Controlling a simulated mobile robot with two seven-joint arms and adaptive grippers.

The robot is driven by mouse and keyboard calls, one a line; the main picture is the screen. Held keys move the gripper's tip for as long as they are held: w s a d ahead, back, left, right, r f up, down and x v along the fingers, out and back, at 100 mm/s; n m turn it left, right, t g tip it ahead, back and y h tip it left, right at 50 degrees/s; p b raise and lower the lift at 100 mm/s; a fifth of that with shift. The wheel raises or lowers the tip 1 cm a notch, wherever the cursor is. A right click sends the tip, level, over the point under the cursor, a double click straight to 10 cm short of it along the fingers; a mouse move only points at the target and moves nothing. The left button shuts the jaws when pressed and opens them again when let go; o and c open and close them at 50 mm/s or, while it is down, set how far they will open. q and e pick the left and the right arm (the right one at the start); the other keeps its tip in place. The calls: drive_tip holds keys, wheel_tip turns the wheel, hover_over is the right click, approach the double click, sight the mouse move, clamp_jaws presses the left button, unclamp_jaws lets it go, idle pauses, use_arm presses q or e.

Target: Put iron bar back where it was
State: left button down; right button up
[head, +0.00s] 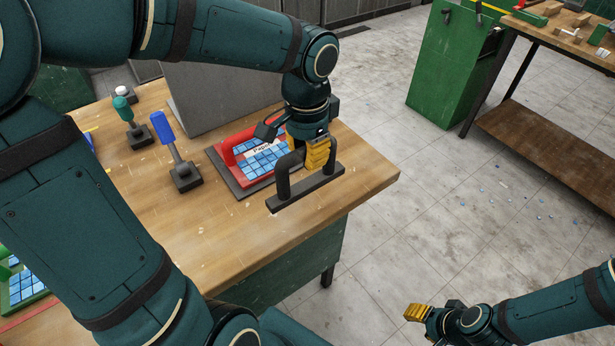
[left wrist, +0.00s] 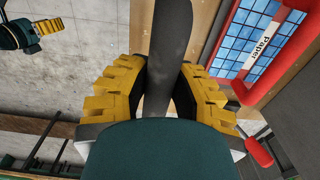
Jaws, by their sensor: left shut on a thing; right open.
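The iron bar (head: 306,188) is a dark flat bar with an arched handle, just right of the red frame near the table's front right corner. My left gripper (head: 314,153) is above it, with its yellow fingers shut on the handle. In the left wrist view the dark handle (left wrist: 168,50) runs between the two yellow fingers (left wrist: 160,88). I cannot tell whether the bar touches the table or hangs just above it. My right gripper (head: 418,312) is open and empty, low at the bottom right, off the table.
A red frame (head: 226,151) holds blue mosaic tiles and a "Paper" label on a dark board. Tools with blue (head: 162,128) and green (head: 123,108) handles stand left of it. A grey panel (head: 215,98) stands behind. Bare wood (head: 245,225) lies in front.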

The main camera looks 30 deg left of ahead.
sight(307, 183)
use_arm(q)
drive_tip(key=shift+f+b, duration=0.75)
drive_tip(key=shift+f, duration=1.75)
drive_tip(key=shift+f, duration=0.2)
drive_tip(key=c, duration=0.8)
unclamp_jaws()
drive_tip(key=shift+c, duration=0.2)
drive_tip(key=shift+r, duration=0.1)
drive_tip(key=shift+r, duration=0.2)
wheel_tip(307, 183, up, 12)
drive_tip(key=p, duration=0.3)
drive_tip(key=shift+f, duration=0.1)
